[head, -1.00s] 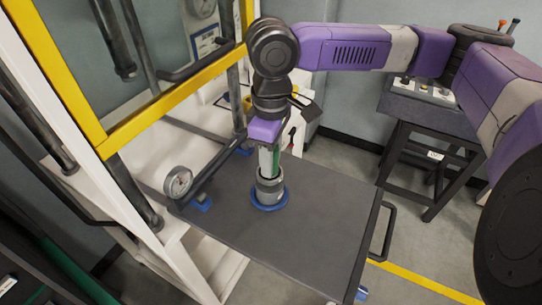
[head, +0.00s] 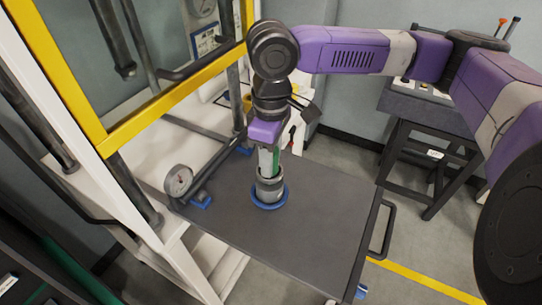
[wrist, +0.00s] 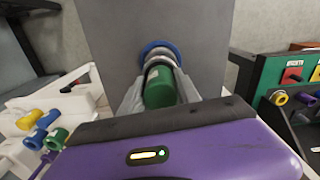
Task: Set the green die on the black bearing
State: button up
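The green die (wrist: 160,88) is a green cylinder between the two pale fingers of my gripper (wrist: 160,98), which appear to press on its sides. In the head view the green die (head: 276,160) shows as a narrow strip beside a finger, and my gripper (head: 268,168) points down at the table. Directly below is a grey metal cylinder (head: 269,188) standing in a blue ring (head: 270,203). The die's lower end is at or just above this stack; I cannot tell whether they touch. No clearly black bearing shows; it may be hidden within the stack.
The dark tabletop (head: 320,225) is clear around the stack. In the wrist view, blue, yellow and green parts (wrist: 40,130) lie left and a green panel (wrist: 290,75) stands right.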

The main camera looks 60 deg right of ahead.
dwell(0.3)
jog(key=o, duration=0.6)
jog(key=shift+c, duration=0.2)
jog(key=shift+r, duration=0.15)
notch_tip(320, 180, up, 9)
jog(key=p, duration=0.9)
jog(key=shift+r, duration=0.15)
